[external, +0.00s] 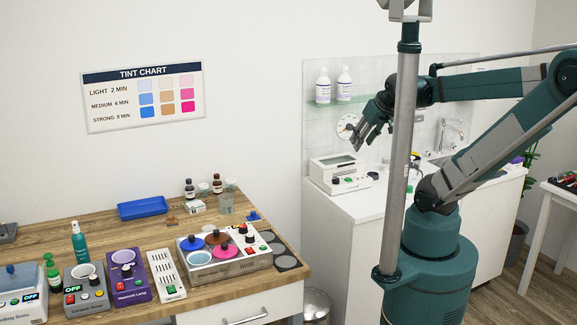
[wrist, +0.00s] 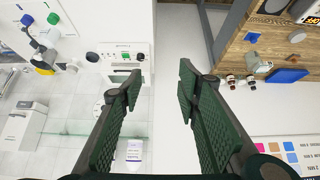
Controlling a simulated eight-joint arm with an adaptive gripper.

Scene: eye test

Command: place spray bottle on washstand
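A teal bottle (external: 79,243) with a slim top, which looks like the spray bottle, stands at the back left of the wooden counter (external: 112,226), behind a grey device. I do not make it out in the wrist view. The washstand (external: 340,205) is the white cabinet at right, with a sink and tap (external: 450,137) partly behind my arm. My gripper (external: 371,138) is up in the air near the tiled wall, above the washstand and far from the teal bottle. In the wrist view its fingers (wrist: 160,88) are spread apart with nothing between them.
A white device (external: 341,174) stands on the washstand's near left part. Two white bottles (external: 334,84) stand on a glass shelf (external: 335,102) beside my gripper. Several devices, a blue tray (external: 144,208) and small bottles occupy the wooden counter. A grey pole (external: 404,160) crosses before my arm.

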